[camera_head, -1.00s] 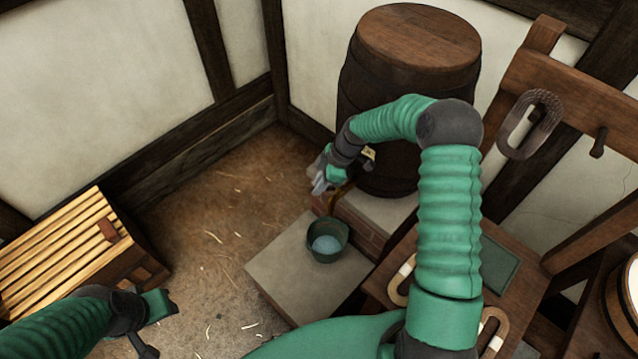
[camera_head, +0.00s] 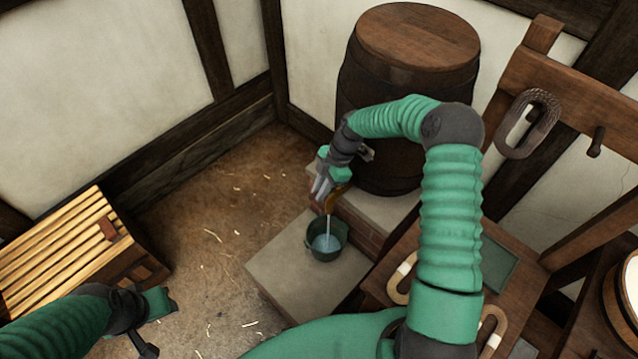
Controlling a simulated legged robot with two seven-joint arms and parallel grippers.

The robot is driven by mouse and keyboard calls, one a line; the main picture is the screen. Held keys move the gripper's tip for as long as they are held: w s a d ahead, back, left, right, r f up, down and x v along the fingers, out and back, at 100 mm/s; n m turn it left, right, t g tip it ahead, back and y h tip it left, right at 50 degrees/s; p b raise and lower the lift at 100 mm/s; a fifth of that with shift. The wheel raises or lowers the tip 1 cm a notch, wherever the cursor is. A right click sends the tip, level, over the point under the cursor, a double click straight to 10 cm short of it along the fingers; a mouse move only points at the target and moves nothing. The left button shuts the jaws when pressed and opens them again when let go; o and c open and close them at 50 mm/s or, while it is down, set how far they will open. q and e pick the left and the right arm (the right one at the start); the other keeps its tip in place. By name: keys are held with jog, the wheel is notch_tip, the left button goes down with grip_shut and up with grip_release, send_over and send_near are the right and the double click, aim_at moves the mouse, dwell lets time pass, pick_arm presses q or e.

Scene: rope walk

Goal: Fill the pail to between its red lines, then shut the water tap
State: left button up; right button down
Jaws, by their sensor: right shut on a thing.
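The green pail (camera_head: 311,247) stands upright on a pale stone slab with water (camera_head: 326,243) in it. A thin stream of water (camera_head: 328,224) falls from the tap's brown spout (camera_head: 331,203) into the pail. The barrel (camera_head: 385,95) stands behind on a raised ledge. My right gripper (camera_head: 321,187) is at the tap, above the pail, shut on the tap's handle, which its fingers mostly hide. The red lines in the pail cannot be made out. My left gripper (camera_head: 160,322) is at the lower left, away from the pail; its jaws are not clear.
A slatted wooden crate (camera_head: 62,250) stands at the left. The stone slab (camera_head: 290,280) has bare room around the pail. A wooden bench with rope coils (camera_head: 405,278) is at the right. A rope coil (camera_head: 528,124) hangs on the rack.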

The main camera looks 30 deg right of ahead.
aim_at(314, 193)
jog(key=c, duration=1.4)
grip_release()
jog(key=shift+w+a+r, duration=0.1)
jog(key=shift+w+r, duration=0.05)
jog(key=shift+r, duration=0.05)
jog(key=shift+f, duration=0.1)
notch_tip(314, 193, up, 3)
jog(key=shift+f, duration=0.1)
jog(key=s+a, duration=0.2)
jog(key=s, duration=0.2)
jog(key=s+a+r, duration=0.1)
jog(key=s+a, duration=0.1)
jog(key=s, duration=0.3)
jog(key=s+a+r, duration=0.1)
jog(key=s+a, duration=0.2)
jog(key=s, duration=0.2)
jog(key=shift+s, duration=0.25)
